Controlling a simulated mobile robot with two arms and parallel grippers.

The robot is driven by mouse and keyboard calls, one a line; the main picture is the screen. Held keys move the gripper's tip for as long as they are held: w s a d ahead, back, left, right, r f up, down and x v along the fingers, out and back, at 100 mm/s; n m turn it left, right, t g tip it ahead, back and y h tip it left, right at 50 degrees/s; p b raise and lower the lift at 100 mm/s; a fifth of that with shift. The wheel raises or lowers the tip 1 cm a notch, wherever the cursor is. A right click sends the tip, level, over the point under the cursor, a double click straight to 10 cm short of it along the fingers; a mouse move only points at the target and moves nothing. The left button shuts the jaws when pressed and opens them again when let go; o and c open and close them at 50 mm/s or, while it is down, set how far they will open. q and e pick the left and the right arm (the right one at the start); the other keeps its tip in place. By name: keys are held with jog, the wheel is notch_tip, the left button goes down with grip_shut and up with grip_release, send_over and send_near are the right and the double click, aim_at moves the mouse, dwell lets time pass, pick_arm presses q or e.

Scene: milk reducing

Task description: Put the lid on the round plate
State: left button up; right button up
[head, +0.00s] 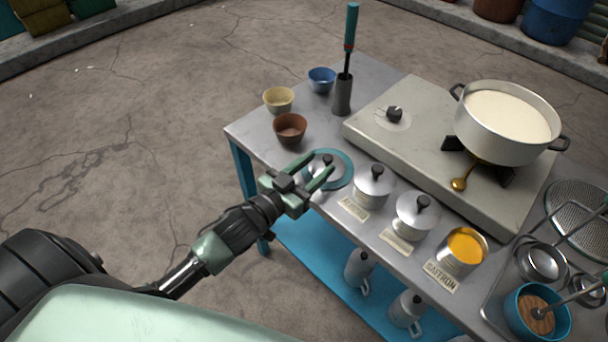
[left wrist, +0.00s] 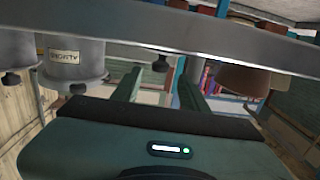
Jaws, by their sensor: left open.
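The round plate (head: 348,164) has a teal rim and sits near the left end of the metal table. A silver lid (head: 327,160) with a dark knob lies on it, partly hidden by my gripper. My left gripper (head: 316,171) is open and empty, its two fingers reaching over the near side of the plate around the lid's knob in the picture. In the left wrist view, which looks upside down, the knob (left wrist: 160,64) shows beyond and between the open fingertips (left wrist: 160,88). I cannot tell whether the fingers touch it. My right gripper is not in view.
Two lidded silver pots (head: 372,190) stand right of the plate, then an open saffron pot (head: 464,250). A brown bowl (head: 290,130) stands behind the plate. A utensil holder (head: 342,95) and a stove (head: 410,140) with a milk pot (head: 505,125) are farther back.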

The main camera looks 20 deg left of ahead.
pick_arm(q)
jog(key=shift+v, duration=2.2)
jog(key=shift+f, duration=0.1)
